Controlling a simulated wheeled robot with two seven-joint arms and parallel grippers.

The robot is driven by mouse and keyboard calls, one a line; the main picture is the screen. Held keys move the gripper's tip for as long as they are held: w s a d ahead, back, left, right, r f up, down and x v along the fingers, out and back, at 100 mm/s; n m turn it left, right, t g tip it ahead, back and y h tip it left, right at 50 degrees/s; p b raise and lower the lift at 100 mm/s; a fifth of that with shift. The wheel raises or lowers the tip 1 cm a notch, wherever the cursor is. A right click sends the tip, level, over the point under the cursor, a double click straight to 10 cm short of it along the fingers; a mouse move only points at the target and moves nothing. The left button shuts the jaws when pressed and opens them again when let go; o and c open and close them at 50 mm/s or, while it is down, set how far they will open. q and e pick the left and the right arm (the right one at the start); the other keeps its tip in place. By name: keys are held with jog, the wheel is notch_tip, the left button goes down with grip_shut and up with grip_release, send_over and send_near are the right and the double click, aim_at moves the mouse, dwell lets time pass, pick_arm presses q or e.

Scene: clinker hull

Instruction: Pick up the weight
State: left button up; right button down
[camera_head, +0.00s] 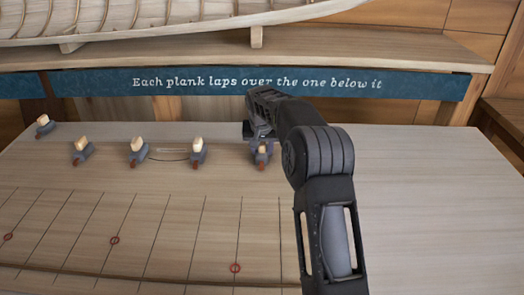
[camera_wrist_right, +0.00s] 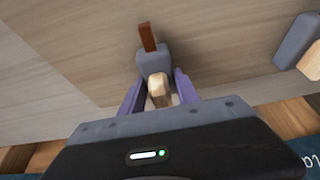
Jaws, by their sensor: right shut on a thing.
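The weight (camera_head: 262,152) is a small grey block with a pale wooden top and a reddish-brown tip, at the middle of the table. My right gripper (camera_head: 259,143) reaches over it from the right and partly hides it. In the right wrist view, the purple fingers of my right gripper (camera_wrist_right: 160,92) are shut on the weight (camera_wrist_right: 154,64), one on each side of its pale top. I cannot tell whether its base touches the table. Several similar weights stand to the left, including one nearby (camera_head: 198,152). My left gripper is not in view.
The pale wooden table (camera_head: 440,190) is clear on the right. Its left part has dark lines and red rings (camera_head: 235,267). A thin curved piece (camera_head: 175,158) lies between two weights. A blue lettered sign (camera_head: 110,83) and a planked hull (camera_head: 150,12) stand behind.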

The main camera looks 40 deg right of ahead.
notch_tip(320, 180, up, 10)
jog(key=shift+r+b, duration=0.15)
jog(key=shift+b, duration=0.35)
jog(key=shift+a, duration=0.1)
dwell(0.5)
